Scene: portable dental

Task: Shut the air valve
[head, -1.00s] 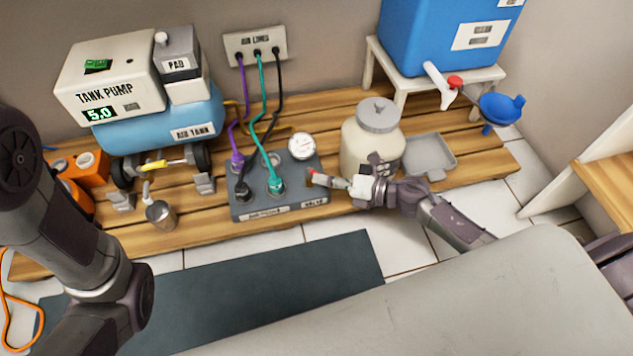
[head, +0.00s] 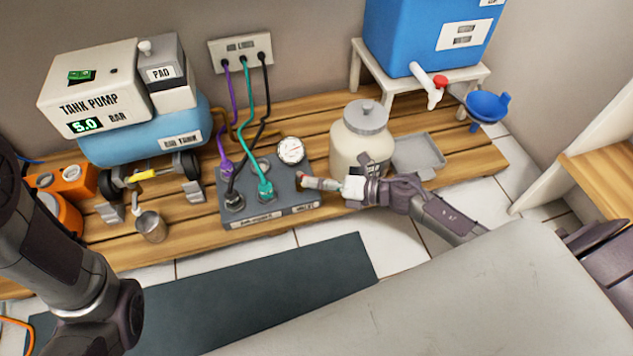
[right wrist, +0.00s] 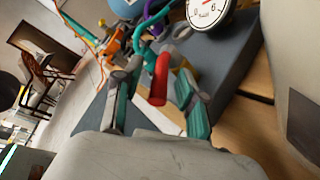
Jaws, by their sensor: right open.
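The grey manifold block (head: 290,205) sits on the wooden slatted platform, with hoses plugged into its top and labels along its front. The air valve's red lever (right wrist: 160,78) shows large in the right wrist view. In the head view only a bit of red shows at the block's right end, mostly hidden by my gripper. My right gripper (head: 308,182) reaches in from the right to that end of the block. In the right wrist view its open fingers (right wrist: 158,108) stand on either side of the lever, not closed on it. My left gripper is not visible; only the left arm shows.
A round gauge (head: 291,150) stands at the block's back right. A cream lidded jar (head: 352,150) is close behind my right gripper, beside a grey tray (head: 418,155). The tank pump (head: 95,100) is at left. A pale surface (head: 430,300) fills the lower right.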

